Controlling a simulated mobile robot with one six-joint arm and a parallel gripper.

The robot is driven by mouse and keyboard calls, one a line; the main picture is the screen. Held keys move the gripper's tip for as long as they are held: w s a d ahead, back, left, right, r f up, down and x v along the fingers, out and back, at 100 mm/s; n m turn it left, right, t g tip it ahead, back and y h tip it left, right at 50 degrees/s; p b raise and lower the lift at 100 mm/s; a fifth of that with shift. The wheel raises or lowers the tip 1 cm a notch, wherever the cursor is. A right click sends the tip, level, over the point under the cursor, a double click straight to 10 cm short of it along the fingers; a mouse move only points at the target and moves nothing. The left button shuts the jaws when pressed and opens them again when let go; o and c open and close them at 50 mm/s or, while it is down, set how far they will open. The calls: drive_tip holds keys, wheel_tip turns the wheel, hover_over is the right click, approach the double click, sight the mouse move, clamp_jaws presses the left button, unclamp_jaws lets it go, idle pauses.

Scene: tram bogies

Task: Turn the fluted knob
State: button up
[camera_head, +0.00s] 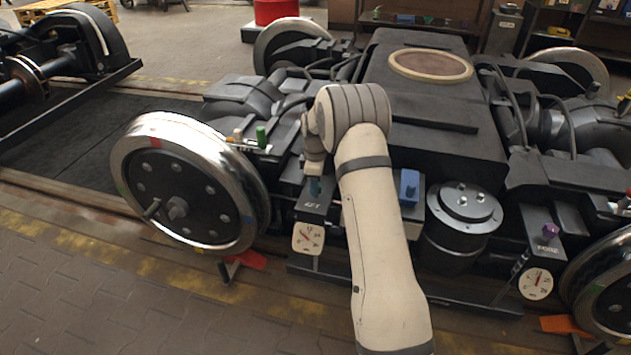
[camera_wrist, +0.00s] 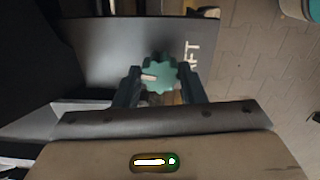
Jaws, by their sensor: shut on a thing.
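The fluted knob (camera_wrist: 160,74) is teal with a scalloped edge and a pale pointer mark on its left side in the wrist view. It sits on a dark grey box (camera_wrist: 100,45) with white lettering, partly readable. My gripper (camera_wrist: 160,88) has its two dark fingers on either side of the knob, shut on it.
A blue block (camera_head: 409,186) and a dark cylinder (camera_head: 463,212) stand right of my arm. A shiny wheel (camera_head: 187,185) is close on the left. A purple knob (camera_head: 550,231) and second dial (camera_head: 536,283) are at right. Paved floor lies in front.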

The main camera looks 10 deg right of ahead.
drive_tip(key=m+p, duration=0.2)
drive_tip(key=m, duration=0.2)
drive_tip(key=shift+r, duration=0.1)
drive_tip(key=m+p, duration=0.2)
drive_tip(key=m, duration=0.3)
drive_tip(key=shift+d, duration=0.1)
drive_tip(key=m+p, duration=0.1)
drive_tip(key=m, duration=0.3)
drive_tip(key=shift+m, duration=0.3)
drive_tip(key=m+p, duration=0.1)
drive_tip(key=m, duration=1.1)
drive_tip(key=shift+m+p, duration=0.3)
drive_tip(key=shift+p, duration=0.1)
drive_tip(key=m, duration=0.3)
drive_tip(key=shift+m, duration=2.4)
